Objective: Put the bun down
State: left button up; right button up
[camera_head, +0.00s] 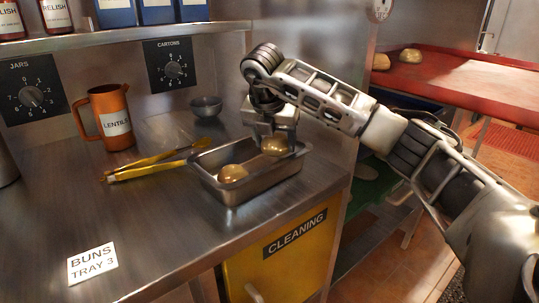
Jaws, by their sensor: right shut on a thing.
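My right gripper (272,132) points down over the right part of a metal tray (257,187) on the steel counter. It is shut on a golden-brown bun (275,147), which is at the tray's rim level or a little lower. I cannot tell whether this bun touches the tray floor. A second bun (232,173) lies in the front left part of the tray, apart from the held one. My left gripper is not in view.
Yellow-handled tongs (150,165) lie left of the tray. An orange "LENTILS" jug (112,120) and a small metal bowl (206,106) stand behind. A "BUNS TRAY 3" card (92,264) lies at front left. More buns (410,55) sit on a red shelf (450,75) at right.

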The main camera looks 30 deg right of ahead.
aim_at(270, 155)
jog(key=shift+w+a+f, duration=0.2)
jog(key=shift+w+f, duration=0.1)
jog(key=shift+f, duration=0.1)
jog(key=f, duration=0.3)
jog(key=shift+w+f+p, duration=0.25)
jog(key=shift+f+p, duration=0.05)
jog(key=shift+f, duration=0.1)
jog(key=shift+a, duration=0.1)
jog(key=o, duration=0.7)
